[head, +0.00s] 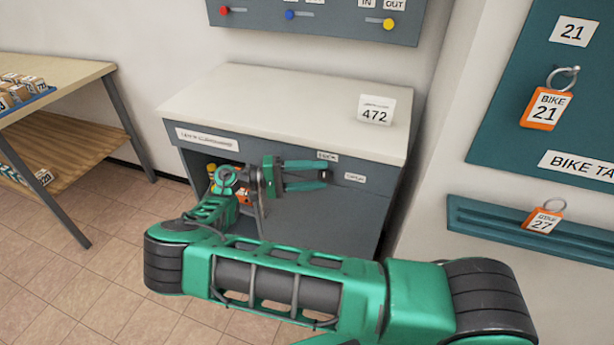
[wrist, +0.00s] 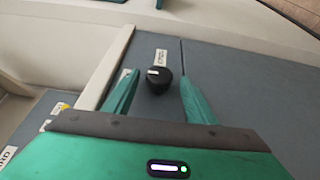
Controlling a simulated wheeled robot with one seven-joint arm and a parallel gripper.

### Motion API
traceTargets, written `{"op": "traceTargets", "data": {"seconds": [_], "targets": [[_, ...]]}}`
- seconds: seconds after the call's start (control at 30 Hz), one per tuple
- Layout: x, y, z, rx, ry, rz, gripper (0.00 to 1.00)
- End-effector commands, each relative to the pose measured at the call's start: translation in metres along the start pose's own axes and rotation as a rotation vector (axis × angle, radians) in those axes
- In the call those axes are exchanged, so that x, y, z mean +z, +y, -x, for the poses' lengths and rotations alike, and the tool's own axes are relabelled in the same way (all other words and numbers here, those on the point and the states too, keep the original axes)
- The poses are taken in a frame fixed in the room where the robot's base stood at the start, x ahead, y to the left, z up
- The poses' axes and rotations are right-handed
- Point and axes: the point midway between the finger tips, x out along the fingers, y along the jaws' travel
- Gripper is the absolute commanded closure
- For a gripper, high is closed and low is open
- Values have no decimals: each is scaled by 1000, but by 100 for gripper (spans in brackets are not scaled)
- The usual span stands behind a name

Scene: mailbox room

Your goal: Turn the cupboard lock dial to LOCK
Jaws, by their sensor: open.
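The lock dial (wrist: 157,82) is a small round black knob with a pale mark, set on the grey cupboard front (wrist: 230,85). In the wrist view it sits between the two green fingers of my gripper (wrist: 158,92), with gaps on both sides, so they do not appear to touch it. A white label (wrist: 161,57) is beside the dial, its text too small to read. In the head view my gripper (head: 322,176) is open in front of the cupboard (head: 320,225), near two small labels, and the dial is mostly hidden by the fingers.
A white card 472 (head: 376,109) stands on the cupboard top (head: 270,95). An open compartment with small items is at the cupboard's left. A wooden table (head: 70,70) is at left. Bike tag boards (head: 530,235) are on the right wall.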

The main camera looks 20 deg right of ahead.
Motion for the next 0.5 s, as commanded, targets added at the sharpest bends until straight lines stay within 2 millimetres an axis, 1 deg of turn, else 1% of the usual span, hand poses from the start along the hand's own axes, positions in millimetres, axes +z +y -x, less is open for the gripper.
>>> {"op": "traceTargets", "data": {"seconds": [0.17,0.27,0.5], "targets": [[-1,0,13,3,3,-2,49],[-1,-1,28,4,5,-2,49],[-2,-2,71,2,5,0,49]]}}
